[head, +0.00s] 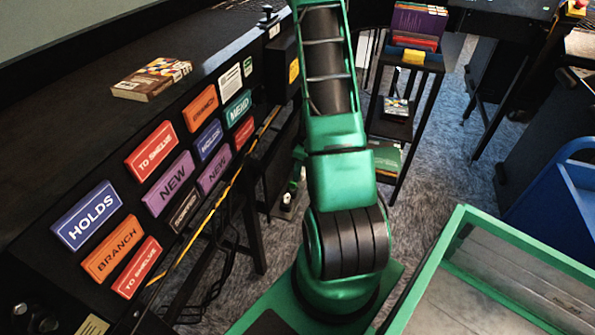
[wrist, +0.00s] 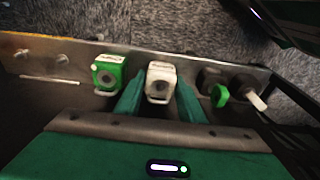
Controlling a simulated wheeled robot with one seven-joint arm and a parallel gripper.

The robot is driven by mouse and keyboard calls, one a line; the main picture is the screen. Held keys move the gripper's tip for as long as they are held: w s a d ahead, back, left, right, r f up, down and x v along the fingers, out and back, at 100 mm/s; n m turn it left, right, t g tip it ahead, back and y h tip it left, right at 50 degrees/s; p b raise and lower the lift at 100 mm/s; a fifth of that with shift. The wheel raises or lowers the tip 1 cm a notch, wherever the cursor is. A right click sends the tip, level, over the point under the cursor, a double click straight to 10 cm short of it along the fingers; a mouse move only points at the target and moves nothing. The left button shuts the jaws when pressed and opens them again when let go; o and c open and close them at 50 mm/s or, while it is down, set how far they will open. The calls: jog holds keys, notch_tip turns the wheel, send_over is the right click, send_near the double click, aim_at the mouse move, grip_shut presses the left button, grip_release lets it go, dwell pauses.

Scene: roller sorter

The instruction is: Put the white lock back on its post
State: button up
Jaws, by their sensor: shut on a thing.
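In the wrist view, the white lock (wrist: 160,82) sits between the teal fingers of my gripper (wrist: 159,95), which is shut on it. The lock's loop points toward my gripper. Behind it is a metal panel (wrist: 140,58) carrying several fittings. I cannot tell whether the lock is on a post or just in front of the panel. Bare stubs, possibly posts, show on the panel's left (wrist: 62,58). My gripper and the white lock cannot be made out in the head view.
A green lock (wrist: 109,74) hangs on the panel just left of the white one. To the right are a green round piece (wrist: 220,95) and a dark knob with a white handle (wrist: 250,90). In the head view, a black sorter (head: 60,130) with labelled plates runs along the left.

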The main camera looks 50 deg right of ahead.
jog(key=shift+f, duration=0.1)
jog(key=o, duration=1.2)
notch_tip(320, 180, up, 11)
jog(key=s, duration=0.1)
jog(key=shift+s+d+f, duration=0.15)
jog(key=shift+s+d, duration=0.05)
jog(key=shift+d, duration=0.1)
